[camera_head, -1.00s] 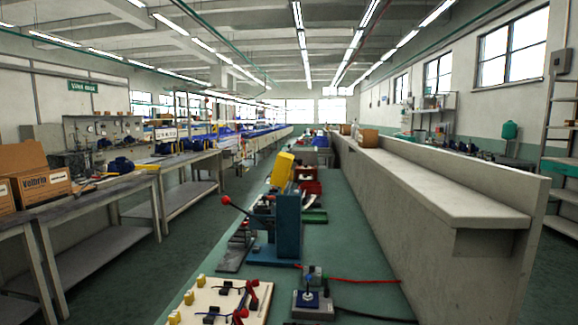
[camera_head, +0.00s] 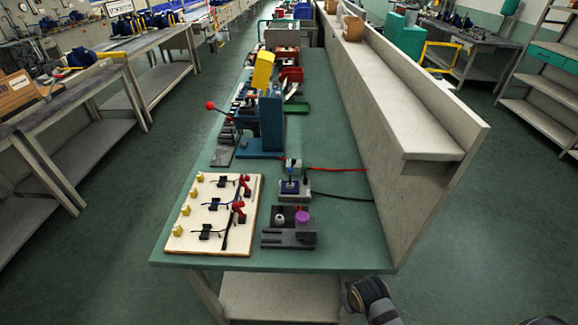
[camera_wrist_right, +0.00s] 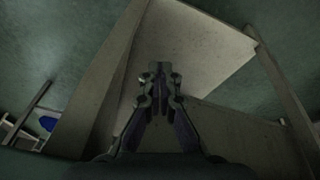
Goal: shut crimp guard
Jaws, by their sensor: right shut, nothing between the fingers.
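The blue crimp press (camera_head: 271,125) stands on the green bench in the head view, with a red-knobbed lever (camera_head: 210,105) reaching to the left. A yellow guard (camera_head: 263,70) sits at the top of the press, raised and slightly tilted. Its hinge is too small to make out. My right gripper (camera_wrist_right: 161,78) shows in the right wrist view, shut and empty, with the pale lower shelf and bench supports beyond it. It is well apart from the press. My left gripper is not in view.
A cream board (camera_head: 213,216) with yellow and red parts lies at the bench's front left. A dark fixture (camera_head: 288,238) with a purple cap and a small grey device (camera_head: 292,190) with cables stand beside it. A grey ledge (camera_head: 400,110) runs along the right.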

